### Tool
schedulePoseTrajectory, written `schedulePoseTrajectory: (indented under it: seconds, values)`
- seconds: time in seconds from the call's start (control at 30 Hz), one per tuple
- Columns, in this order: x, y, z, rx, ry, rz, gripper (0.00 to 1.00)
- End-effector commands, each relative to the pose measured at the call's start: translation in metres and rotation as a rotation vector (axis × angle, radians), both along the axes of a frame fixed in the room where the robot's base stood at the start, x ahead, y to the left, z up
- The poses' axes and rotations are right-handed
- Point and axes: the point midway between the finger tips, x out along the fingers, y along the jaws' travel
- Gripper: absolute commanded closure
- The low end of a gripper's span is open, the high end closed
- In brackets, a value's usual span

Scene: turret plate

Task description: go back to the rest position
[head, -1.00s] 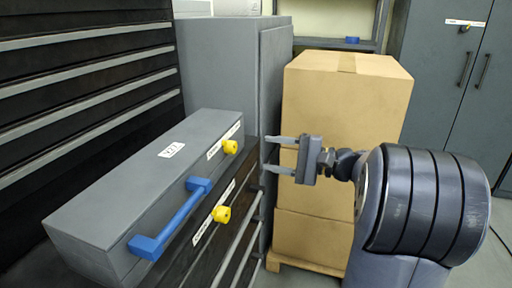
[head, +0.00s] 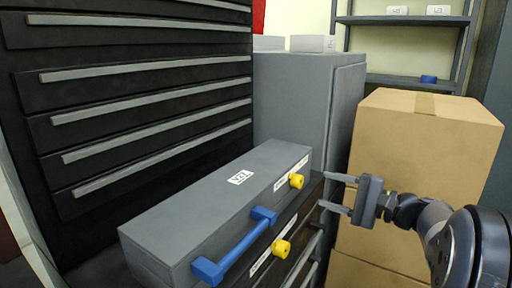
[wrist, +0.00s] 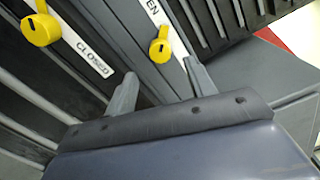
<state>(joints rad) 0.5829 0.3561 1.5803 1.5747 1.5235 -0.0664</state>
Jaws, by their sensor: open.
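My gripper (head: 341,194) is open and empty in the head view, its two fingers pointing left toward the front of the grey box with the blue handle. In the wrist view my gripper (wrist: 160,88) also shows open, with nothing between its fingers. The grey box (head: 215,205) carries a blue handle (head: 236,247) and a yellow knob (head: 296,181). A second yellow knob (head: 281,248) sits lower on the dark drawer front. The wrist view shows both knobs, beside labels reading "CLOSED" and partly "EN". My gripper appears apart from the knobs and the handle.
Stacked cardboard boxes (head: 420,150) stand behind my arm at the right. A dark drawer cabinet (head: 150,100) fills the left. A grey cabinet (head: 300,100) stands behind the grey box. A shelf (head: 400,20) with small white boxes and a blue item is at the back right.

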Motion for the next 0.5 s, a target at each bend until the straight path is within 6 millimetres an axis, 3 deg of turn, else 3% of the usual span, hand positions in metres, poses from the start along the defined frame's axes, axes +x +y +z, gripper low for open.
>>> schedulePoseTrajectory:
  seconds: [0.2, 0.5]
  values:
    - [0.022, 0.032, -0.002, 0.000, -0.001, 0.004, 0.48]
    - [0.037, 0.051, 0.001, 0.007, 0.008, 0.000, 0.48]
